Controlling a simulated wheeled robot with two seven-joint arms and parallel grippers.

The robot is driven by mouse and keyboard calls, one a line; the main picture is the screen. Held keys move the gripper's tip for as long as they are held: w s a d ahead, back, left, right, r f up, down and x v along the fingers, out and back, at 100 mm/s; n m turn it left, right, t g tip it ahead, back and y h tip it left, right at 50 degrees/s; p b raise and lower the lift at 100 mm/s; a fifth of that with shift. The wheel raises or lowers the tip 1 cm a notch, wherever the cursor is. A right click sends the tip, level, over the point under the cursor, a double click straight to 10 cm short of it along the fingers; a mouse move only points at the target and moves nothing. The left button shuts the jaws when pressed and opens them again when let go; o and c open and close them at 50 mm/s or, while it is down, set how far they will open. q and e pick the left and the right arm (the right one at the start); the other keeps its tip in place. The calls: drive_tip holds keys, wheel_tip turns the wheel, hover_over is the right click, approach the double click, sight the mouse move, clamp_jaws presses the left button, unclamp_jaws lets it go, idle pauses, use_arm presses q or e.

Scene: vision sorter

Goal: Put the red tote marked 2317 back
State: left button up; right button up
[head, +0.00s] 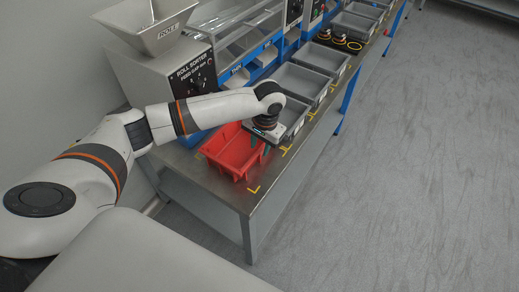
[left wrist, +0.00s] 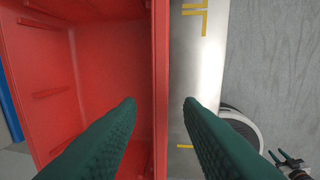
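The red tote (head: 228,158) sits on the near end of the metal bench in the head view. It looks empty, and no number can be read on it. My left gripper (head: 262,146) is low over the tote's right side. In the left wrist view the red tote (left wrist: 110,60) fills the left half. My left gripper (left wrist: 160,101) is open there, its green fingers apart on either side of the tote's right wall; contact cannot be told. A small dark forked shape (left wrist: 290,162) at lower right may be my right gripper, unclear.
Yellow corner marks (head: 254,189) lie on the bench (head: 238,196). A grey tote (head: 296,112) stands just behind the red one, with more grey totes (head: 300,82) farther along. The roll sorter (head: 185,75) stands at left. Open floor (head: 430,170) lies at right.

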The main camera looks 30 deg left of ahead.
use_arm(q)
wheel_tip(320, 180, up, 9)
drive_tip(key=d, duration=0.1)
idle(0.3)
